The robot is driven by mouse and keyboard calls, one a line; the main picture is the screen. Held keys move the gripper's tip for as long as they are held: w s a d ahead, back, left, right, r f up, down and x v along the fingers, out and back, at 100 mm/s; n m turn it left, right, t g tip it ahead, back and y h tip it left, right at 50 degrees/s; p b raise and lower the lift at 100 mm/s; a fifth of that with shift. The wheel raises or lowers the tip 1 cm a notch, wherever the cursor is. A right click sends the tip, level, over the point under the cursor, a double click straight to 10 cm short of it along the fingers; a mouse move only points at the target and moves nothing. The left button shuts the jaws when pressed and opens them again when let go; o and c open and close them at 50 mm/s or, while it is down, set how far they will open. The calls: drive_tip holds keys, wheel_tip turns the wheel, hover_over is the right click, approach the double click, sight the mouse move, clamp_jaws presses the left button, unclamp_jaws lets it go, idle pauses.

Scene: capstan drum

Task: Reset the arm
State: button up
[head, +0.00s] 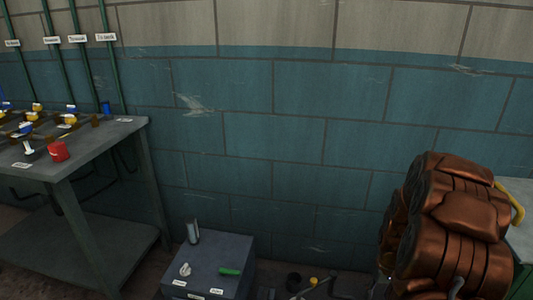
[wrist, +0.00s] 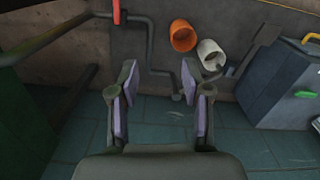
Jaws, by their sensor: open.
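My gripper (wrist: 158,82) shows in the wrist view with its two purple-lined fingers apart and nothing between them. Beyond the fingers is a dark cranked bar (wrist: 151,60). The gripper cannot be made out clearly in the head view.
The wrist view shows an orange cup-like piece (wrist: 183,36), a white one (wrist: 210,55) and a grey box (wrist: 275,85) at right. The head view shows a grey box (head: 218,252) with small items on top, a bench (head: 95,145) at left and a block wall (head: 270,140).

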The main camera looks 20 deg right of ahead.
drive_tip(key=s+a+r+n+p, duration=0.1)
drive_tip(key=a+r+p, duration=0.4)
drive_tip(key=r, duration=0.5)
drive_tip(key=s+a+r+p, duration=0.2)
drive_tip(key=a+r+p, duration=0.1)
drive_tip(key=a+r, duration=0.5)
drive_tip(key=s+a+r+n+p, duration=0.1)
drive_tip(key=a+r+p, duration=0.4)
drive_tip(key=r, duration=0.6)
drive_tip(key=s+a+r+n+p, duration=0.1)
drive_tip(key=s+a+r+p, duration=0.3)
drive_tip(key=s+r, duration=0.3)
drive_tip(key=s+a+r+g+p, duration=0.1)
drive_tip(key=s+a+r+p, duration=0.4)
drive_tip(key=r, duration=0.5)
drive_tip(key=s+a, duration=0.2)
drive_tip(key=shift+s+a+n, duration=0.3)
drive_tip(key=shift+s+n, duration=0.1)
drive_tip(key=shift+c, duration=0.5)
